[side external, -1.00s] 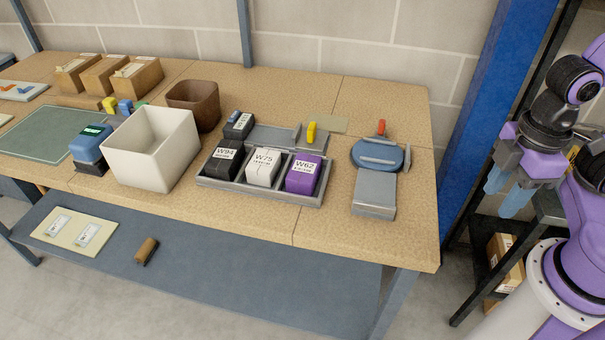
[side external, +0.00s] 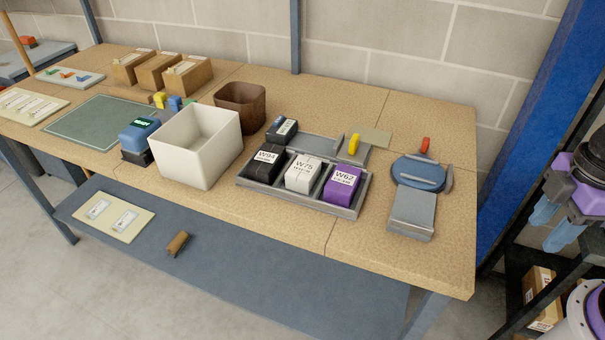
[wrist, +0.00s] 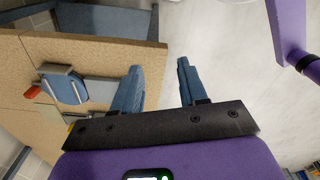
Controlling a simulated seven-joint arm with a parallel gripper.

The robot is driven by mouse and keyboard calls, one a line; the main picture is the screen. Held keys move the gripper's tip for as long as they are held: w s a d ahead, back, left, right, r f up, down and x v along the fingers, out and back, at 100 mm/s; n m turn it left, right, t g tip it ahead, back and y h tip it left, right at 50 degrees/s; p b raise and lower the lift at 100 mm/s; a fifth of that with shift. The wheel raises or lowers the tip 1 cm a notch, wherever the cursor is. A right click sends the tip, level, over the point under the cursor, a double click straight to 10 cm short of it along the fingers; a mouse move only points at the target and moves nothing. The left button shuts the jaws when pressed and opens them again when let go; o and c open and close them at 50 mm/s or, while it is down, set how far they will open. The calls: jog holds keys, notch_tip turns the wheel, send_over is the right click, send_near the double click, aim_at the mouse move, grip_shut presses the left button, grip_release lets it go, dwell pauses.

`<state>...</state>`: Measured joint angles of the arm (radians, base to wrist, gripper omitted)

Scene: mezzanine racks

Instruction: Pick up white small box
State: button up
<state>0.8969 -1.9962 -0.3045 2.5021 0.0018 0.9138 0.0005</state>
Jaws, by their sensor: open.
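The white small box (side external: 303,173), labelled W75, sits upright in the middle of a grey sectioned tray (side external: 295,204) on the workbench. A black box (side external: 265,161) labelled W94 is on its left and a purple box (side external: 342,184) labelled W62 on its right. My gripper (side external: 556,226) is at the right edge of the side view, off the bench's right end and well apart from the white box. In the wrist view my gripper (wrist: 158,90) is open, with nothing between its blue fingers. The white box is not visible in the wrist view.
A white bin (side external: 198,148) and a brown bin (side external: 241,104) stand left of the tray. A blue round device with a grey base (side external: 412,212) stands right of it; it also shows in the wrist view (wrist: 68,88). A blue post (side external: 530,120) rises beyond the bench's right end.

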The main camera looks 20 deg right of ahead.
dwell(0.4)
jog(key=o, duration=1)
jog(key=w+a+f+n+t+h, duration=0.1)
jog(key=w+a+n+t+h, duration=0.4)
jog(key=w+a, duration=0.85)
jog(key=w+a+f+n+t+h, duration=0.15)
jog(key=w+a+n, duration=0.45)
jog(key=w+a, duration=0.7)
jog(key=n+t+h, duration=0.2)
jog(key=n+h, duration=0.1)
send_near(302, 170)
jog(key=shift+y, duration=0.25)
jog(key=x, duration=0.8)
jog(key=shift+w+d, duration=0.2)
jog(key=shift+d, duration=0.15)
